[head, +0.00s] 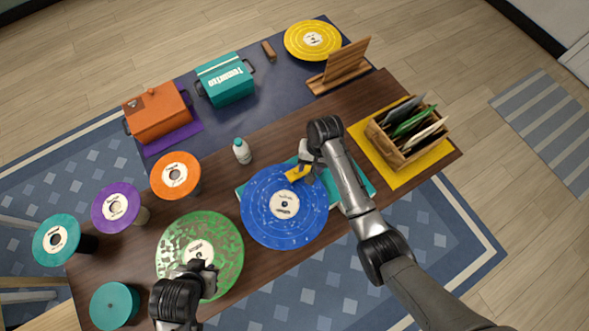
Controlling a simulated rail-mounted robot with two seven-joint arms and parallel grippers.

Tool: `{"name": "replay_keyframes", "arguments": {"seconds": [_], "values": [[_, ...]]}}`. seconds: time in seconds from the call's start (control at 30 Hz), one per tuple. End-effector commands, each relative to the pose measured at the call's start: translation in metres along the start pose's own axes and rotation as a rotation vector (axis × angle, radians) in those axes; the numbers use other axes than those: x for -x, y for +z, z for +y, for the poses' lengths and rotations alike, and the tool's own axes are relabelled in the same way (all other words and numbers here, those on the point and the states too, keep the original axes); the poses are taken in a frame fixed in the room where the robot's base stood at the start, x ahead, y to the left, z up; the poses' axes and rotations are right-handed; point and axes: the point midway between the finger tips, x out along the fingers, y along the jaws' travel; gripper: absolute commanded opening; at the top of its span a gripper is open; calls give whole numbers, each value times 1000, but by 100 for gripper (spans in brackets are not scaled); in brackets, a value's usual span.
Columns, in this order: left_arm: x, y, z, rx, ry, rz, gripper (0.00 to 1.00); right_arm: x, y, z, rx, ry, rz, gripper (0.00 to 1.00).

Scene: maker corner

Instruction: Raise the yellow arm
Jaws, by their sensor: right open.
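The yellow arm (298,173) is a short yellow piece at the upper right edge of the blue record (268,213). The blue record lies on a teal base (367,184), which shows at its edges. My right gripper (305,164) is open at the yellow arm and partly covers it. I cannot tell whether its fingers touch the arm, or whether the arm's tip rests on the record. My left gripper (207,269) is over the lower part of the green record (222,233); its jaw state is unclear.
A white bottle (242,152) stands behind the blue record. Orange (165,184), purple (104,212) and teal (47,244) discs stand at left, near a teal cylinder (114,306). A wooden record crate (385,145) on a yellow mat (441,157) is right of my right arm.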

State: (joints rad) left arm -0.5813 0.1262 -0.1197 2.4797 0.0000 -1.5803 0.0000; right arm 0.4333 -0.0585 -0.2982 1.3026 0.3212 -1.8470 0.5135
Motion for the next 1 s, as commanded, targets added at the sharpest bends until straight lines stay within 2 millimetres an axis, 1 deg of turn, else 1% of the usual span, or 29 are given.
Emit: {"name": "replay_keyframes", "arguments": {"seconds": [0.03,0.1,0.2,0.4,0.53,0.67,0.77,1.0], "values": [[-11,3,1,2,2,1,18,4,-17,-11,-20,13,-25,46],[-17,5,2,3,3,1,18,14,-31,-22,-51,29,-61,46],[-24,7,3,5,5,2,18,29,-46,-35,-93,56,-101,46],[-31,8,5,11,10,4,18,51,-60,-48,-153,97,-150,46],[-33,9,6,11,11,4,18,56,-63,-51,-172,110,-165,46],[-31,8,5,10,9,4,18,47,-61,-51,-178,113,-170,46],[-29,8,4,8,7,4,18,32,-58,-49,-178,114,-171,46],[-28,8,1,0,0,2,18,-14,-50,-45,-176,114,-170,46]]}}
